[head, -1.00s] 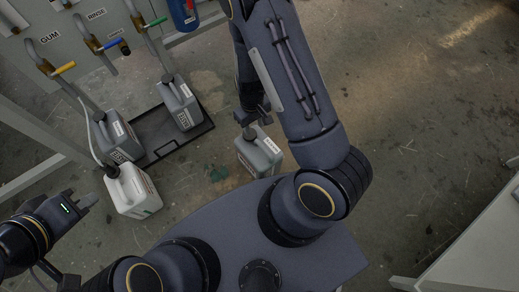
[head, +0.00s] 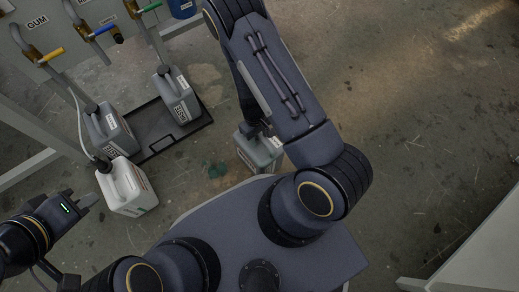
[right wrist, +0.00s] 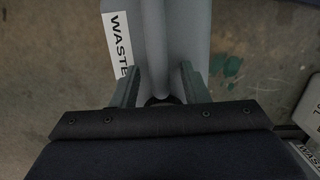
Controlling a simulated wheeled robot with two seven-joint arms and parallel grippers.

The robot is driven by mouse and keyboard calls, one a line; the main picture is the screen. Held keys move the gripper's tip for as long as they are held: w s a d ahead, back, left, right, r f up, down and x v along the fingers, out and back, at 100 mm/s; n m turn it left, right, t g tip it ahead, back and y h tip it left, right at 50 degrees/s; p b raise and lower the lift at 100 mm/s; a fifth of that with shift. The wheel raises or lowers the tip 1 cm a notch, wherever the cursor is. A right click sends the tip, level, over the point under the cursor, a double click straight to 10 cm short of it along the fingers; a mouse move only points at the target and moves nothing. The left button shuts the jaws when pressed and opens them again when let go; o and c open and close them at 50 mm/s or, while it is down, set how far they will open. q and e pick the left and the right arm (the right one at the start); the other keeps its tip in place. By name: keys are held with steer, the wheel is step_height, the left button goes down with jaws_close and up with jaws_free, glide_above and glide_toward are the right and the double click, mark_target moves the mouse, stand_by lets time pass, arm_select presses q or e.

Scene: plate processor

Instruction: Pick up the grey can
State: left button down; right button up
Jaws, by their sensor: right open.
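The grey can (head: 262,153) with a white label stands on the floor in the middle of the head view, partly hidden by my right arm. My right gripper (head: 259,129) is at its top. In the right wrist view the grey can (right wrist: 186,30) shows a WASTE label, and the open fingers of my right gripper (right wrist: 158,86) lie on either side of its narrow upper part. I cannot tell whether they touch it. My left gripper (head: 86,200) is at the lower left, away from that can; its finger gap is not clear.
A white can (head: 127,188) stands near my left gripper. A pale panel (head: 470,255) is at the lower right. Floor at right is clear.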

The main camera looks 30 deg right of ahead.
jaws_close()
steer(key=shift+r, duration=0.15)
stand_by(0.4)
